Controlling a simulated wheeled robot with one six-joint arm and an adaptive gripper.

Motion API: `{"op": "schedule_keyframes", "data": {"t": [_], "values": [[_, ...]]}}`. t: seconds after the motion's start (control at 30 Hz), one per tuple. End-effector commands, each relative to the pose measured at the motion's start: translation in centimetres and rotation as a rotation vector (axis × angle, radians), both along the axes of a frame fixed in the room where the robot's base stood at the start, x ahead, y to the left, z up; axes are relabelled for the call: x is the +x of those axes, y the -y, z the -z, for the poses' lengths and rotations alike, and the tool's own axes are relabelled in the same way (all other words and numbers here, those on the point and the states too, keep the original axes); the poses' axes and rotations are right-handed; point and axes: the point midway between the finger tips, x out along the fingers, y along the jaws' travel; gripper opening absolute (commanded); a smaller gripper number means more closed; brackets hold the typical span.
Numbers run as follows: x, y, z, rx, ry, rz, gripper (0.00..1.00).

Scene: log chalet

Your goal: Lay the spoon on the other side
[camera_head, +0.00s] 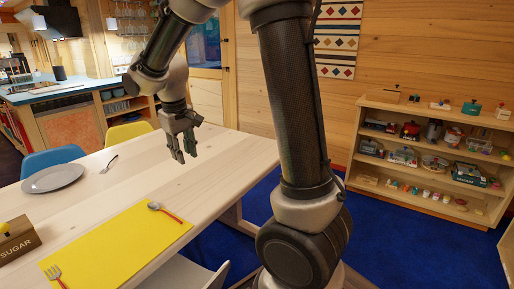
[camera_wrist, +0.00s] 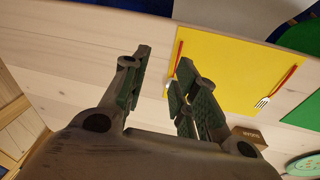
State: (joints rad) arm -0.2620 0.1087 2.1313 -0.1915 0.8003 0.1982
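The spoon (camera_head: 165,212), with a metal bowl and red handle, lies at the right end of the yellow mat (camera_head: 110,244) on the wooden table. In the wrist view its red handle (camera_wrist: 178,56) shows beside my right fingertip; part of the spoon is hidden by the finger. A red-handled fork (camera_head: 55,275) lies at the mat's opposite end and also shows in the wrist view (camera_wrist: 265,101). My gripper (camera_head: 185,153) is open and empty, pointing down above the table, apart from the spoon and beyond the mat; its fingers (camera_wrist: 164,58) stand apart in the wrist view.
A grey plate (camera_head: 52,179) and another utensil (camera_head: 109,164) are on the table's far side. A wooden sugar box (camera_head: 18,242) stands at the left. Blue (camera_head: 52,160) and yellow (camera_head: 128,132) chairs stand behind. The table's right end is bare.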

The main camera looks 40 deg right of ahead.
Motion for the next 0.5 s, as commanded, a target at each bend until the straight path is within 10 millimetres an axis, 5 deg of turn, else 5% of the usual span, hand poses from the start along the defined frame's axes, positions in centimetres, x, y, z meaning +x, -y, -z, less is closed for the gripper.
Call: {"op": "schedule_keyframes", "data": {"t": [0.2,0.5], "values": [[-8.5,4.7,-6.0,0.059,0.084,0.073,0.29],[-20.3,8.1,-8.4,0.126,0.194,0.145,0.29]]}}
